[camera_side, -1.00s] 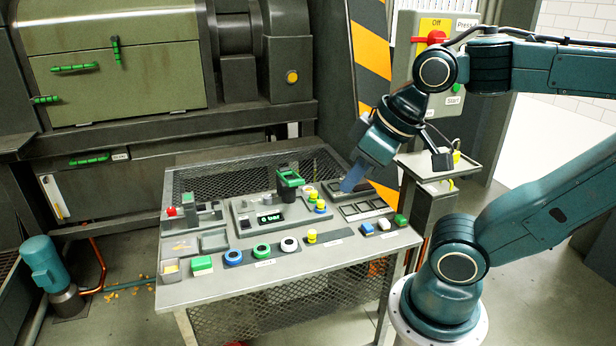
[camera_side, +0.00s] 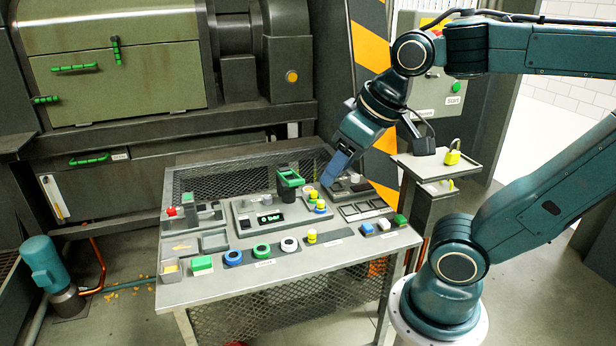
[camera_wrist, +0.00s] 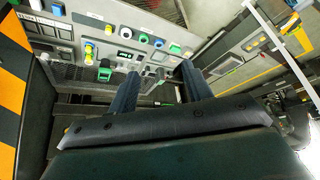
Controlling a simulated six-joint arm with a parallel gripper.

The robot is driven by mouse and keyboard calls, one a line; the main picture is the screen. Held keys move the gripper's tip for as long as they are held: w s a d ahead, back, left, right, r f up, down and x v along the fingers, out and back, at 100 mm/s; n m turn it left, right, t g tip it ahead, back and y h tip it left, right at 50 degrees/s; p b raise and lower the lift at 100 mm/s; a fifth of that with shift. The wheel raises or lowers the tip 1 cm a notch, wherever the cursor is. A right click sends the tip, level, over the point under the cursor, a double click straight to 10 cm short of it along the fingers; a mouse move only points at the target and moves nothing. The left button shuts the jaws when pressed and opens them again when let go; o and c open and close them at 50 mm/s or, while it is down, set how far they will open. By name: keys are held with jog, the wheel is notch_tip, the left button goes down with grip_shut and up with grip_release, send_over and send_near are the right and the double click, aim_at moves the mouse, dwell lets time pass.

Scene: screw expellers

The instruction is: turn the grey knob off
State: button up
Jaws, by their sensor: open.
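A small grey knob (camera_side: 267,200) shows on the display box (camera_side: 242,221) in the middle of the console. Another small grey piece (camera_side: 354,179) stands on the dark plate at the console's back right, beside my gripper (camera_side: 328,182). I cannot tell for certain which is the grey knob of the task, nor its setting. My gripper points down over the back right of the console, right of the green-handled part (camera_side: 290,180). In the wrist view my gripper (camera_wrist: 160,70) has its two fingers wide apart, with nothing held between them.
Yellow-topped buttons (camera_side: 319,206) stand close to my gripper. Blue, green and white ring buttons (camera_side: 262,250) line the console front. A red-tipped part (camera_side: 172,211) is at the left. A yellow padlock (camera_side: 453,157) is on the side shelf, near my wrist.

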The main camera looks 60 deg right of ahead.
jog(key=w+d+r+m+g+h, duration=0.1)
jog(key=w+d+m, duration=0.15)
jog(key=w, duration=0.35)
jog(key=w+d+r+m+h, duration=0.1)
jog(key=w+d+r+m, duration=0.15)
jog(key=w, duration=0.45)
jog(key=m+g+h, duration=0.2)
jog(key=m+g, duration=0.3)
jog(key=m, duration=0.8)
send_over(267, 197)
jog(key=w+a, duration=0.1)
jog(key=a, duration=0.5)
notch_tip(267, 197, down, 25)
jog(key=shift+d, duration=0.15)
jog(key=x, duration=1.3)
jog(key=shift+s+d+f, duration=0.1)
jog(key=shift+f, duration=0.2)
jog(key=c, duration=1)
